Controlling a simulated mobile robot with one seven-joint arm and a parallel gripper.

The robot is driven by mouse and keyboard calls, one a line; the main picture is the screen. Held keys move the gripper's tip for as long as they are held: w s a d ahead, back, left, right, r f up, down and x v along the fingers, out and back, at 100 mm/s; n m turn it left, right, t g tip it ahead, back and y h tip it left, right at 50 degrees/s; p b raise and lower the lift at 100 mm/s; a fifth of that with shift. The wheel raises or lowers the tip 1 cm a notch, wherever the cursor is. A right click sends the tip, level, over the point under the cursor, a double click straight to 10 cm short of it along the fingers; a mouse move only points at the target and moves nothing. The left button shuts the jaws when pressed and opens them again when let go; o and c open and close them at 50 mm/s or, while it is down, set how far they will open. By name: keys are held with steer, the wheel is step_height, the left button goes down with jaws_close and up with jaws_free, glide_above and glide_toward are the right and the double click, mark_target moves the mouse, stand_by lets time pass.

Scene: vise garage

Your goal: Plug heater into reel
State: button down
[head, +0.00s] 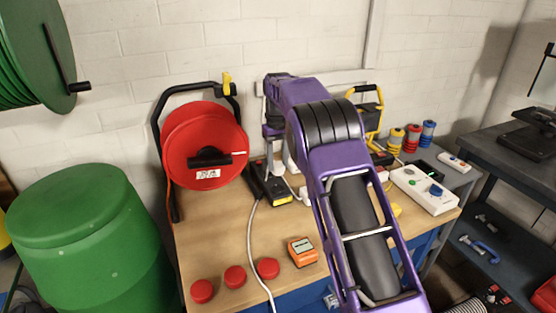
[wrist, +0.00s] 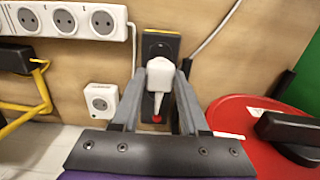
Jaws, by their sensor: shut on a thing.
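My gripper (wrist: 160,82) is shut on a white plug (wrist: 160,72), one finger on each side, in the wrist view. The plug has a tapered cable end. It is over a black socket box with yellow edges (wrist: 161,40); I cannot tell whether it touches the box. The box also shows on the bench in the head view (head: 268,186), below my gripper (head: 271,150). A red cable reel (head: 190,135) on a black stand is just left of it; its red rim (wrist: 230,112) shows at right in the wrist view. I cannot pick out the heater.
A white power strip (wrist: 40,18) and a white socket unit (wrist: 100,100) are near the gripper. A white cable (head: 250,230) runs over the bench (head: 222,235). Several red knobs (head: 235,276) and an orange meter (head: 302,251) lie at the front. A green barrel (head: 85,245) stands left.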

mark_target(278, 174)
steer(key=shift+f+b, duration=1.6)
steer(key=shift+f, duration=0.9)
steer(key=shift+p, duration=1.05)
steer(key=shift+f, duration=0.6)
stand_by(0.4)
steer(key=shift+c, duration=1.7)
jaws_free()
steer(key=shift+r, duration=0.1)
step_height(278, 174, up, 17)
steer(key=p, duration=0.1)
steer(key=shift+r, duration=0.15)
